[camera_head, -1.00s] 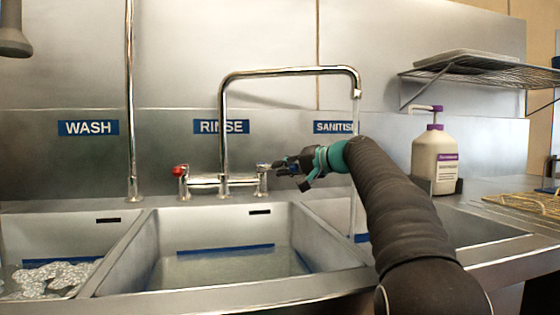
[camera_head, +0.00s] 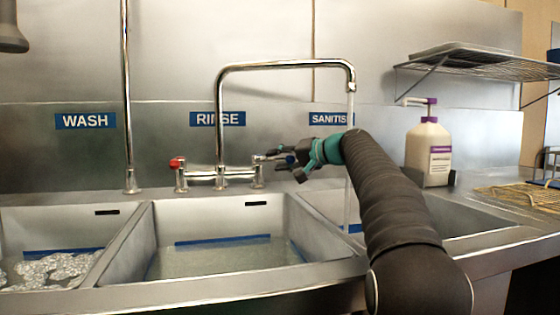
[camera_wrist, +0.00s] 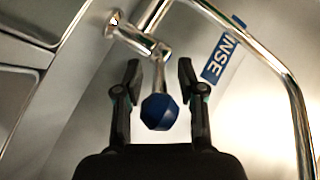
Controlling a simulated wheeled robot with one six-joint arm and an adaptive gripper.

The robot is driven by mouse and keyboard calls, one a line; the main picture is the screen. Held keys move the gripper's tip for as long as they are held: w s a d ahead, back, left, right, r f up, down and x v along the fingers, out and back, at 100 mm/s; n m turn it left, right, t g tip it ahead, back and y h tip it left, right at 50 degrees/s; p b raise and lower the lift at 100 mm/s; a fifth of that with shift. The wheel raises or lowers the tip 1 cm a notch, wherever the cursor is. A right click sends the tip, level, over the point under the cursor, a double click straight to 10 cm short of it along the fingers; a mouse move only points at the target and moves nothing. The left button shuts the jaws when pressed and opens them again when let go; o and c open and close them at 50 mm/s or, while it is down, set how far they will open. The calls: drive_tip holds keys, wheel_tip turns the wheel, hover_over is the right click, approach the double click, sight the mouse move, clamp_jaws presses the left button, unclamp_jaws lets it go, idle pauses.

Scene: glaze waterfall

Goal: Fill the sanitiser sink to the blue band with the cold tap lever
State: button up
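The cold tap lever ends in a blue knob (camera_wrist: 160,112); in the wrist view it lies between the fingers of my gripper (camera_wrist: 159,72), with a gap on both sides. My gripper (camera_head: 277,160) is open beside the right end of the mixer tap (camera_head: 221,174). The tall spout (camera_head: 290,64) reaches right, and a thin stream of water (camera_head: 348,206) falls from its tip into the sanitiser sink (camera_head: 455,222). Part of the blue band (camera_head: 355,228) shows there. My arm hides most of this sink, and I cannot tell its water level.
The rinse sink (camera_head: 140,243) holds water near its blue band. The wash sink (camera_head: 60,220) holds suds. The red lever (camera_head: 176,163) is at the tap's left end. A purple-topped bottle (camera_head: 428,145) stands right, under a wire shelf (camera_head: 480,66).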

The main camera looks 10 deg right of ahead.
drive_tip(key=v, duration=1.2)
